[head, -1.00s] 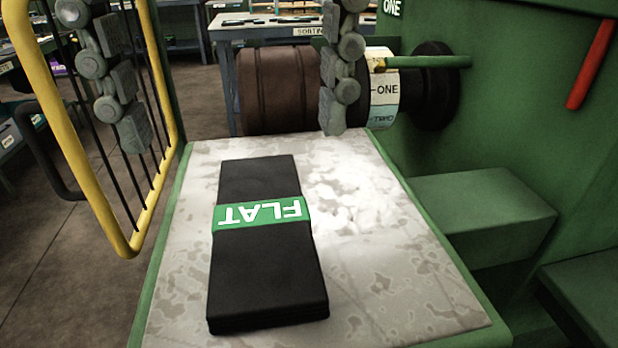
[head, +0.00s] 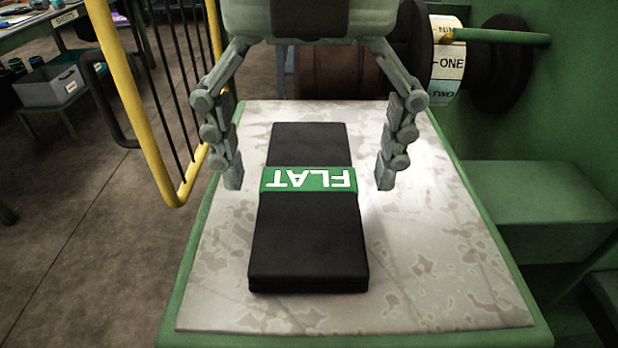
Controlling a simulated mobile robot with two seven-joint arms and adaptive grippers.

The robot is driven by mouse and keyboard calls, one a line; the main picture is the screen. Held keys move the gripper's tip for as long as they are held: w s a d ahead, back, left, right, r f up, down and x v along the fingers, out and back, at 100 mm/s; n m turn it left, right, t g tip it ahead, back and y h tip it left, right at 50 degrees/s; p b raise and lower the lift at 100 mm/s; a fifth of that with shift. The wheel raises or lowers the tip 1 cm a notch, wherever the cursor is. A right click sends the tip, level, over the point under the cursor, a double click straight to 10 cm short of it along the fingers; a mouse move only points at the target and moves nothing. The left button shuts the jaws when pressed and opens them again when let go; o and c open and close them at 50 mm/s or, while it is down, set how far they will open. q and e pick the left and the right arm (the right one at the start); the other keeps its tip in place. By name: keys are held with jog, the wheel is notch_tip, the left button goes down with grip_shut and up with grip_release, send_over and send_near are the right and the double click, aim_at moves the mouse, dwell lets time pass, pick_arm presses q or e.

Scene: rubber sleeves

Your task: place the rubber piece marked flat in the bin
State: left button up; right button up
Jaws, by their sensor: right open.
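The rubber piece (head: 306,240) is a long black flat slab with a green band lettered FLAT, upside down in the head view. It lies on a worn pale tabletop (head: 440,270) with a green rim. My right gripper (head: 308,183) is open and empty above the piece. Its two jointed grey fingers hang at either side of the green band, apart from the piece. A grey open bin (head: 52,88) stands at the far left on a green stand; I cannot tell whether it is the task's bin. My left gripper is not in view.
A yellow guard frame with dark bars (head: 140,110) stands at the left of the tabletop. Green machine steps (head: 540,195) border the right. Floor is clear at lower left.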

jog(key=c, duration=1.5)
jog(key=shift+r, duration=0.1)
